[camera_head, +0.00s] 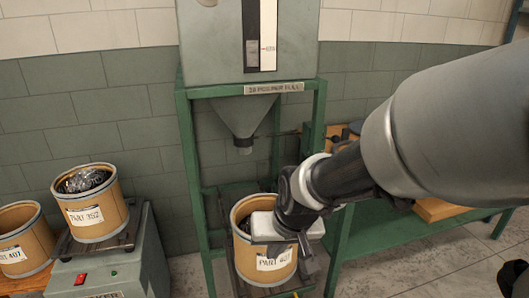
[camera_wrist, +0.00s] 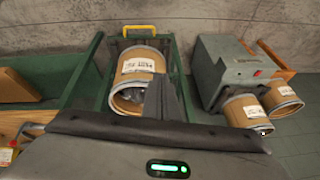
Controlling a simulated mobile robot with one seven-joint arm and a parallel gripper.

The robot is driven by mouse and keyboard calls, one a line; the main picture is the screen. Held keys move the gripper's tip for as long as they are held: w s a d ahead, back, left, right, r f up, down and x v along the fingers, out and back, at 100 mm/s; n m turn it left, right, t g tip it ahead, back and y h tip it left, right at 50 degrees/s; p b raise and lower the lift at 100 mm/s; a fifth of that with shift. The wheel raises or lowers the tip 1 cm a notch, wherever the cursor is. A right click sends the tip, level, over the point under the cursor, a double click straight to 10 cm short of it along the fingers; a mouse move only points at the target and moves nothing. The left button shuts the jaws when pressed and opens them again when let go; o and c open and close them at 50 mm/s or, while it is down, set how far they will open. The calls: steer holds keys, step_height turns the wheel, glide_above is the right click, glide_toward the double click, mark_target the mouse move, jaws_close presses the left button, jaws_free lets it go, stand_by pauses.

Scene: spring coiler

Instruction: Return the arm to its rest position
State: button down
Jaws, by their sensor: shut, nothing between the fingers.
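My arm reaches in from the right in the head view. My gripper (camera_head: 292,250) hangs in front of the cardboard drum labelled PART 407 (camera_head: 272,266) and hides part of its right side. The fingers are shut with nothing held; I cannot tell if they touch the drum. The drum stands upright in the green frame (camera_head: 189,170), below the grey hopper funnel (camera_head: 243,115). In the wrist view the shut gripper (camera_wrist: 162,92) points toward the same drum (camera_wrist: 143,66) and overlaps its right edge.
Another drum (camera_head: 22,243) is at the far left. A green bench (camera_head: 385,235) stands right of the frame. A yellow handle (camera_wrist: 139,28) shows behind the drum.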

steer(key=s+d+r+m+t+h, duration=0.1)
steer(key=s+d+r+h, duration=0.1)
steer(key=s+d+r, duration=1.05)
step_height(320, 180, up, 13)
steer(key=p, duration=1.3)
steer(key=shift+s+a+p, duration=0.3)
steer(key=shift+s+p, duration=0.05)
steer(key=shift+p, duration=0.05)
